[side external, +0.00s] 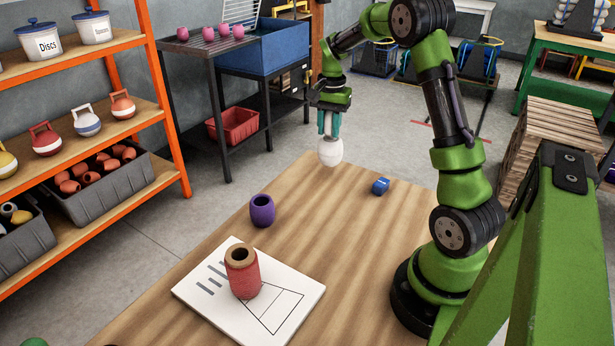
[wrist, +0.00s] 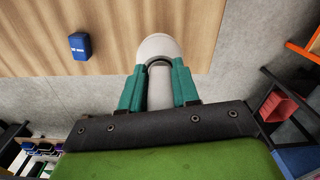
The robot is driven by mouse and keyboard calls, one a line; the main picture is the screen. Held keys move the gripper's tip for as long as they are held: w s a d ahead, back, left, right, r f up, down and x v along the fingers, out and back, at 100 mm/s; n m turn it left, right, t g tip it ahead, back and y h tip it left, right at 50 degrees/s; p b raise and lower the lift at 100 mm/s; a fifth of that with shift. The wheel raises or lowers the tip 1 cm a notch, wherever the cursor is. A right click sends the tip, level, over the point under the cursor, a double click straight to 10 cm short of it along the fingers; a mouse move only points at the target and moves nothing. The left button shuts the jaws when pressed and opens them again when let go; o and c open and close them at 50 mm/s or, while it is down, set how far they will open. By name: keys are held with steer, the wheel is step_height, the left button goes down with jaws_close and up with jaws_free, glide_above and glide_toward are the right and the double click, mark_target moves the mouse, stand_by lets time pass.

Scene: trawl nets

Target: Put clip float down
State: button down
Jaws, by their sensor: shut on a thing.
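The clip float is white and rounded; in the side view the clip float (side external: 330,151) hangs below my gripper (side external: 328,128) near the far edge of the wooden table. In the wrist view the clip float (wrist: 159,46) sits between the two teal fingers of my gripper (wrist: 158,82), which are shut on its narrower part. A dark curved band shows on it between the fingers. From these views I cannot tell whether its underside touches the table or how large any gap is.
On the table (side external: 345,260) are a small blue block (side external: 380,186), a purple cup-like piece (side external: 262,211) and a red twine spool (side external: 243,275) on a white board (side external: 300,299). The blue block also shows in the wrist view (wrist: 80,46). Bare wood lies between them.

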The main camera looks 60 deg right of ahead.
mark_target(328, 140)
steer(key=shift+w+f, duration=0.1)
steer(key=shift+f, duration=1.75)
steer(key=c, duration=0.8)
jaws_free()
